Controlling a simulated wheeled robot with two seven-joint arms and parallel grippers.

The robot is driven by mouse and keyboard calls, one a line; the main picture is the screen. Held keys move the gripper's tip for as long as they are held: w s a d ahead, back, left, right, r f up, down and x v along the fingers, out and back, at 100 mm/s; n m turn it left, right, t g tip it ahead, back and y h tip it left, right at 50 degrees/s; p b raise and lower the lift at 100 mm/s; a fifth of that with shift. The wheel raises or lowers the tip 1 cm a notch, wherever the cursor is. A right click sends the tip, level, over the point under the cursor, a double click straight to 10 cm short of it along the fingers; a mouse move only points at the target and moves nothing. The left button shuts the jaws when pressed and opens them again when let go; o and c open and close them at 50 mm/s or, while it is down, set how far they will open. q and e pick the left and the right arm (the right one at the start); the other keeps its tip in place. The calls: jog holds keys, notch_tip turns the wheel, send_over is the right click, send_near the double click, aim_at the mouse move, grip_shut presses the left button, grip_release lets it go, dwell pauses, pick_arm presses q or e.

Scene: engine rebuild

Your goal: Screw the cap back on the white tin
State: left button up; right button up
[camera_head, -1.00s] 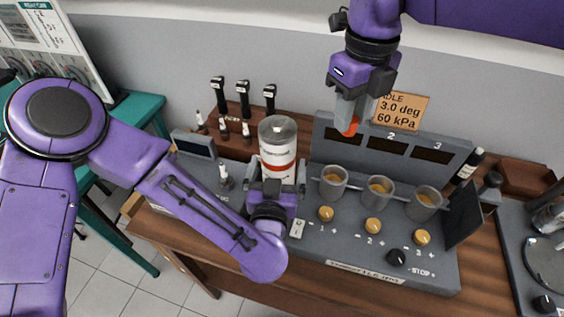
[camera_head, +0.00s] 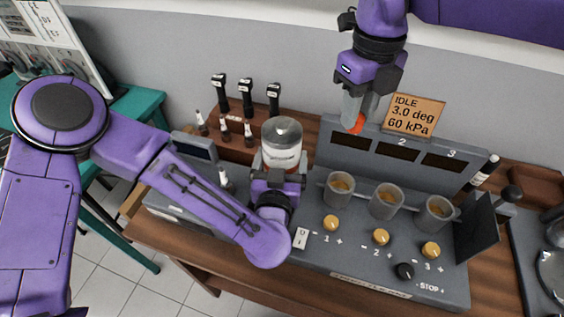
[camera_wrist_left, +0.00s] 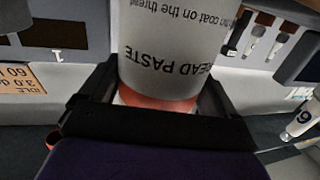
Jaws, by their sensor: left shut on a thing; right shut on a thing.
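The white tin (camera_head: 282,152) stands upright behind the left part of the grey test bench, its grey round top showing. My left gripper (camera_head: 281,170) is shut around it and hides its lower part in the head view. In the left wrist view the tin (camera_wrist_left: 180,40) shows upside-down "PASTE" lettering and an orange-red band between the fingers. My right gripper (camera_head: 357,108) is shut on a small orange-red cap (camera_head: 356,125), held to the right of the tin and apart from it. Whether the tin touches the surface below is hidden.
The grey bench (camera_head: 365,283) has three cups (camera_head: 387,200) and several knobs in front. An "IDLE" sign (camera_head: 413,115) stands behind it, near my right gripper. Several black-topped tools (camera_head: 245,97) stand in a brown rack behind the tin.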

aim_at(282, 130)
pick_arm(q)
notch_tip(282, 130, up, 9)
jog(key=shift+r+b, duration=0.1)
jog(key=shift+b, duration=0.35)
jog(key=shift+d+r, duration=0.1)
jog(key=shift+r, duration=0.15)
